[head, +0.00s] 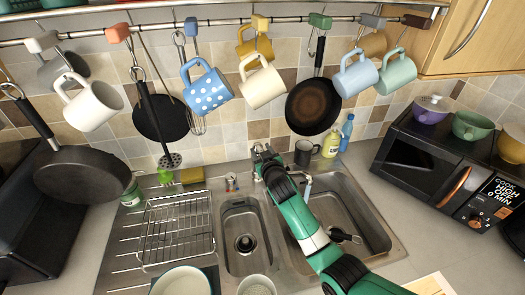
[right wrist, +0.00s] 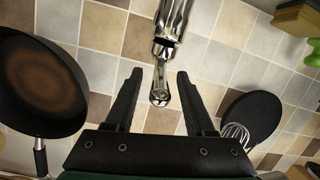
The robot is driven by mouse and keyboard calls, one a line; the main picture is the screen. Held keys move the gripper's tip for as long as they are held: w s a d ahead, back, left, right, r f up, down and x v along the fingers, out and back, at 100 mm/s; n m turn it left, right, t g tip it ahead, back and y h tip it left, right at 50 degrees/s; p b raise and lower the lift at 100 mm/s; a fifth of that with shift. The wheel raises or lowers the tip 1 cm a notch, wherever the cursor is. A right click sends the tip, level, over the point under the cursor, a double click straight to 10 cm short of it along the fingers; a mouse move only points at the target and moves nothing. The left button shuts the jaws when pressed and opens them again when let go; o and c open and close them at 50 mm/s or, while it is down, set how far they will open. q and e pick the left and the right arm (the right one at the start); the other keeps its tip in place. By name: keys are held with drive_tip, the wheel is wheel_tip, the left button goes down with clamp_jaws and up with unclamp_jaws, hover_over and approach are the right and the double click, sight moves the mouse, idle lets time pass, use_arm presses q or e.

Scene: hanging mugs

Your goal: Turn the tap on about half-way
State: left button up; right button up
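The chrome tap (right wrist: 171,22) comes down from the top of the right wrist view. Its rounded lever end (right wrist: 159,95) lies between the two fingers of my right gripper (right wrist: 160,74). The fingers are open, with a visible gap on each side of the chrome. In the head view my right gripper (head: 263,156) is over the back of the sink, and the arm and gripper hide most of the tap. A small chrome fitting with red and blue marks (head: 231,182) shows left of it. My left gripper is not in view.
The steel sink (head: 222,222) has a dish rack (head: 177,228) on its left. A dark mug (head: 304,152), a yellow bottle (head: 330,143) and a blue bottle (head: 347,131) stand behind on the right. Mugs and pans hang from the rail (head: 215,22) above. A microwave (head: 440,165) stands at right.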

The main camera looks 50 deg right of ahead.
idle(0.3)
drive_tip(key=p+v, duration=0.2)
drive_tip(key=v, duration=0.9)
drive_tip(key=shift+s+a, duration=0.25)
drive_tip(key=shift+r, duration=0.1)
